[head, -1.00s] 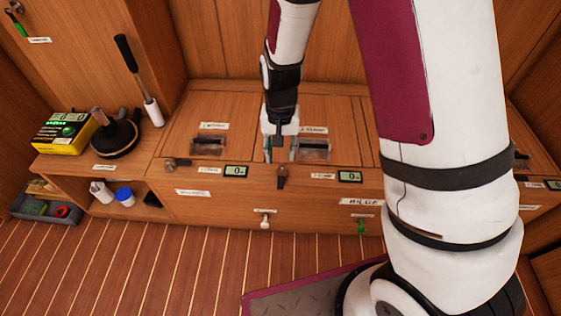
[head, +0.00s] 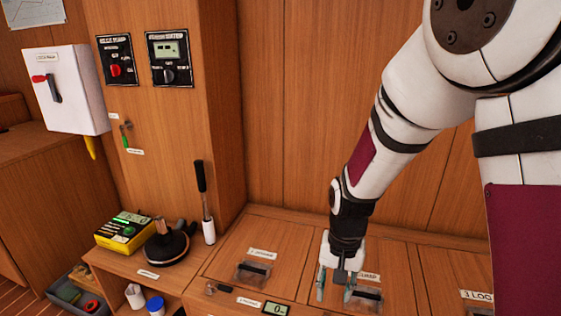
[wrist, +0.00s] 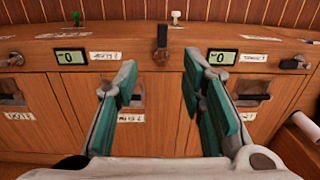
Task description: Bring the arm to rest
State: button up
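My gripper (head: 335,285) hangs at the end of my arm over the wooden locker top, between two recessed lid handles. In the wrist view my gripper (wrist: 160,105) has its two green-padded fingers spread wide apart with nothing between them. Beyond the fingers, the wrist view shows the locker lids and the front edge with a dark latch (wrist: 162,42). Whether the fingertips touch the lid cannot be told.
Small displays (wrist: 71,57) and (head: 276,308) sit along the locker edge. At left are a black suction-cup-like tool (head: 166,247), a yellow device (head: 124,230), and a black-handled tool (head: 202,200). A white switch box (head: 65,90) hangs on the wall.

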jog(key=s+d+r+n, duration=0.2)
jog(key=s+d+r, duration=0.1)
jog(key=s+r, duration=1.15)
jog(key=s+d+r+n, duration=0.1)
jog(key=s+d+r, duration=0.1)
jog(key=s, duration=0.5)
jog(key=s+d+r, duration=0.1)
jog(key=s+r, duration=0.2)
jog(key=s, duration=0.5)
notch_tip(320, 180, up, 33)
jog(key=t+p, duration=0.4)
jog(key=p, duration=2.7)
jog(key=shift+w+d+p, duration=0.2)
jog(key=shift+w+p, duration=0.05)
jog(key=shift+p, duration=0.05)
jog(key=shift+r, duration=0.1)
